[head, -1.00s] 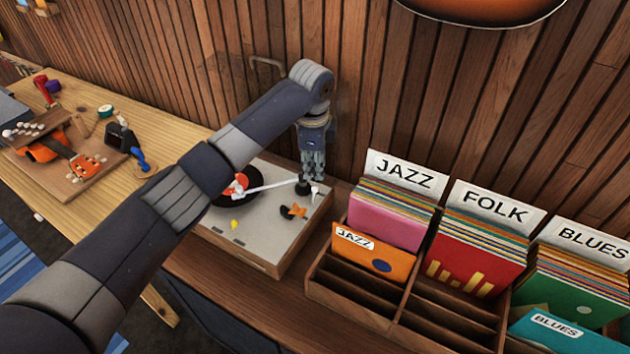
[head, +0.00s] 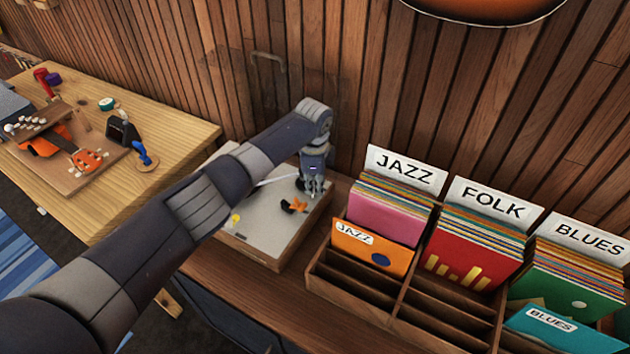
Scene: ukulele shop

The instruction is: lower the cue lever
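The turntable (head: 262,232) stands on the dark wood counter, partly covered by my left arm. Its white tonearm (head: 278,179) shows at the back, running toward the back right corner of the deck. The record is hidden behind my arm. My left gripper (head: 313,194) points down at the back right of the turntable, at the tonearm base. The cue lever cannot be made out; the gripper covers that spot. The fingers are small and close together, and whether they touch anything cannot be told. My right gripper is not in view.
A wooden record rack (head: 362,297) with jazz, folk and blues sleeves stands close to the right of the turntable. An orange piece (head: 294,205) and a yellow piece (head: 235,218) are on the deck. A pale workbench (head: 165,170) is at left. The slatted wall is close behind.

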